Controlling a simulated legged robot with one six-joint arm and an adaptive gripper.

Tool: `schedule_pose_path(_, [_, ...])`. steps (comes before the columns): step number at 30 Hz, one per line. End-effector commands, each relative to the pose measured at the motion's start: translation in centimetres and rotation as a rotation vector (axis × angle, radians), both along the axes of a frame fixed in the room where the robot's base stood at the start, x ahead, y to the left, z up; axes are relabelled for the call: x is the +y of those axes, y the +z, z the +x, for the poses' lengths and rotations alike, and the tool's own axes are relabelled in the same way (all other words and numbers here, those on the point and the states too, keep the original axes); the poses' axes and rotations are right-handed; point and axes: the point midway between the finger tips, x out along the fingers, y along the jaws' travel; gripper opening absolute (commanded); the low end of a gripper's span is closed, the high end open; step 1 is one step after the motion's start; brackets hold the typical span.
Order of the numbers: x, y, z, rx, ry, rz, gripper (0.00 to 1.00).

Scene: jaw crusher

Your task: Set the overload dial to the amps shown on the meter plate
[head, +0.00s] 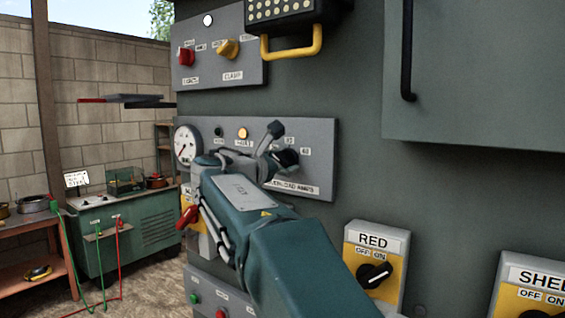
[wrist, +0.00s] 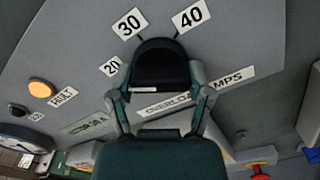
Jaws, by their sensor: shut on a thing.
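The overload dial is a black knob (head: 289,158) on the grey panel, above the OVERLOAD AMPS label. In the wrist view the dial (wrist: 160,65) sits between the two fingers of my gripper (wrist: 161,82), which is shut on it from both sides. The numbers 20, 30 (wrist: 130,24) and 40 (wrist: 190,14) stand around the dial; its pointer direction is unclear. In the head view my gripper (head: 274,150) partly covers the dial. A round white meter (head: 187,144) is at the panel's left end; its reading is too small to tell. I cannot make out a meter plate.
An orange lamp (head: 243,133) is left of the dial. Above is a panel with a red knob (head: 186,57) and a yellow knob (head: 228,48). The RED switch box (head: 376,258) is at lower right. A green machine (head: 130,228) with cables stands at left.

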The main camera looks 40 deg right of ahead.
Motion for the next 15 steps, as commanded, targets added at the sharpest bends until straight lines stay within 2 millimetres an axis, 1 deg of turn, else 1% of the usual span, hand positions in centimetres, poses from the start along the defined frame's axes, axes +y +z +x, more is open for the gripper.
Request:
schedule_pose_path(8, [0.02,0.13,0.03,-0.111,0.001,0.035,0.18])
schedule_pose_path(15, [0.02,0.16,0.04,-0.302,0.001,0.102,0.18])
